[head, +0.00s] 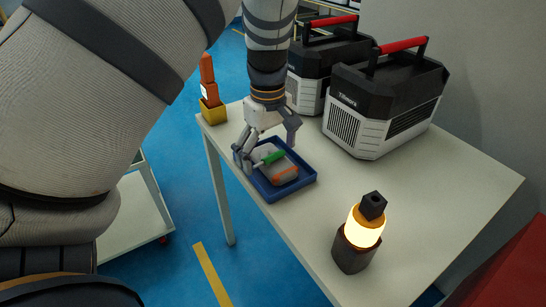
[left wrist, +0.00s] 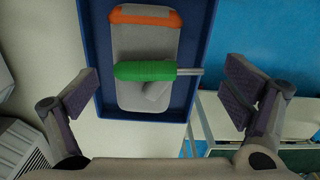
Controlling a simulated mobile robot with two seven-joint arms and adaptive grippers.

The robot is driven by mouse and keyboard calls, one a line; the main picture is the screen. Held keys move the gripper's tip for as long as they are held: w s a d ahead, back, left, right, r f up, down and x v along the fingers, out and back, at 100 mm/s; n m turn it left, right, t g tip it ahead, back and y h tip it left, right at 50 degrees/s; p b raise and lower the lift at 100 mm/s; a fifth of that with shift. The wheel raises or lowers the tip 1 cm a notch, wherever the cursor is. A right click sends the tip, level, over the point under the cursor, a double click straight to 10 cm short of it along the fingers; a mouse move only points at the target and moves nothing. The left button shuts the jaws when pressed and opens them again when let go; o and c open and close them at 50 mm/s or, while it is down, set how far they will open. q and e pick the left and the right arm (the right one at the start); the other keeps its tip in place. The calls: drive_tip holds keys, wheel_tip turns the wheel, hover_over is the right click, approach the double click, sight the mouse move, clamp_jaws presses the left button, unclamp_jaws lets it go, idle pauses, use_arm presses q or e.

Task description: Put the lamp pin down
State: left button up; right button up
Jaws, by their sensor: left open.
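A green-handled pin (head: 273,157) with a short metal shank lies across a grey block with an orange end (head: 284,177), inside a blue tray (head: 296,190) on the table. It also shows in the left wrist view (left wrist: 146,71), its shank pointing right. I take it to be the lamp pin. My left gripper (head: 266,146) is over the tray with its fingers wide apart, one on each side of the pin. In the left wrist view my left gripper (left wrist: 163,92) is empty, its pads apart from the handle. My right gripper is not in view.
A glowing lamp (head: 364,229) with a black cap stands near the table's front edge. Two black-and-white cases (head: 384,98) with red handles stand at the back. An orange stack on a yellow base (head: 212,112) stands at the far-left corner. The table (head: 440,190) is clear at right.

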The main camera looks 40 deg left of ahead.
use_arm(q)
drive_tip(key=shift+r, duration=0.1)
drive_tip(key=c, duration=1.5)
drive_tip(key=shift+c, duration=0.2)
